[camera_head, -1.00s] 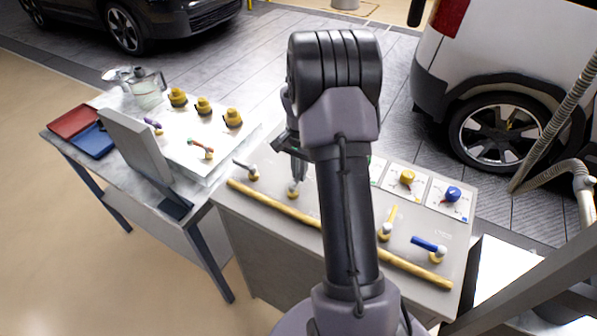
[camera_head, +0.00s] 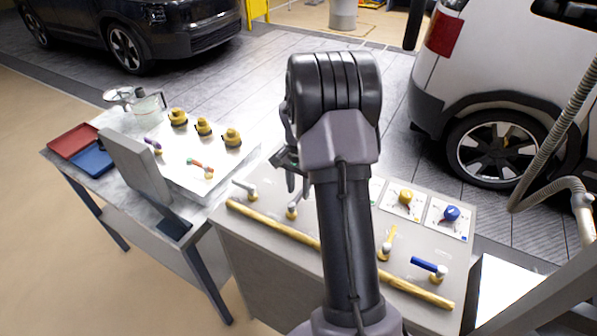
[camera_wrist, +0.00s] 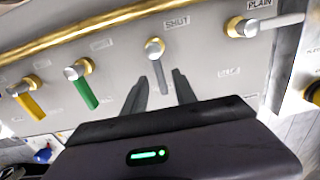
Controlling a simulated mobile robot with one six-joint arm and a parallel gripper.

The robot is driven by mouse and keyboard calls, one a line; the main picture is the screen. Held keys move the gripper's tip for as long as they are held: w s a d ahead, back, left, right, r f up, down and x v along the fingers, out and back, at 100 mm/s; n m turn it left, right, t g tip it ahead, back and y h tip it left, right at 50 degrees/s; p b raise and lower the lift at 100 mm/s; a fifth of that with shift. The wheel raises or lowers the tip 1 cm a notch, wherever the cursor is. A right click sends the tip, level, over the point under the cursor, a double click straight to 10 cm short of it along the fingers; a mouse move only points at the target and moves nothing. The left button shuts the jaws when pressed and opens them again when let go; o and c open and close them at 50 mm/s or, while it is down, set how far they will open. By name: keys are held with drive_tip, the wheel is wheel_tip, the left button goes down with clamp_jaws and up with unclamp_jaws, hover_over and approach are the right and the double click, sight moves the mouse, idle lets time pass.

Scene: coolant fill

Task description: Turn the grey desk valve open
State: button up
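The grey valve (camera_wrist: 155,48) is on the light desk panel in the wrist view, a brass base with a dark grey lever (camera_wrist: 162,78) pointing down toward my gripper. A label reading SHUT is just right of its base. My gripper (camera_wrist: 160,92) is open, one finger on each side of the lever's line, with visible gaps. The lower end of the lever is near the fingertips; contact cannot be told. In the head view the grey valve (camera_head: 292,209) shows just below my fingertips (camera_head: 296,188), partly behind my arm.
A pale-lever valve (camera_wrist: 245,27) labelled PLAIN is to the right in the wrist view; green (camera_wrist: 85,88) and yellow (camera_wrist: 28,103) levers are to the left. A blue-lever valve (camera_head: 431,268) and a yellow rail (camera_head: 270,219) are on the desk. A second table (camera_head: 110,185) stands left.

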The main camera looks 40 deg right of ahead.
sight(299, 195)
wheel_tip(299, 195, up, 16)
drive_tip(key=p, duration=0.3)
drive_tip(key=shift+p, duration=0.4)
drive_tip(key=shift+f, duration=0.1)
drive_tip(key=s+a+r+n+t+b, duration=0.1)
drive_tip(key=s+a+n+b, duration=0.15)
drive_tip(key=a, duration=0.55)
drive_tip(key=s+a+r+n+t+b, duration=0.1)
drive_tip(key=s+a+n+t+b, duration=0.2)
drive_tip(key=a, duration=0.5)
drive_tip(key=s+a+r+n+b, duration=0.1)
drive_tip(key=s+a+r+b, duration=0.2)
drive_tip(key=a, duration=0.5)
drive_tip(key=s+a+f+n+t+y+b, duration=0.1)
drive_tip(key=s+a+f, duration=0.2)
drive_tip(key=s, duration=0.2)
drive_tip(key=s+a+f+n+y+b, duration=0.1)
drive_tip(key=s+a+f+n+b, duration=0.1)
drive_tip(key=s+a+f, duration=0.1)
drive_tip(key=s+a, duration=0.1)
drive_tip(key=s, duration=0.1)
drive_tip(key=shift+s+a+t, duration=0.3)
drive_tip(key=shift+s+t, duration=0.05)
drive_tip(key=shift+t, duration=0.05)
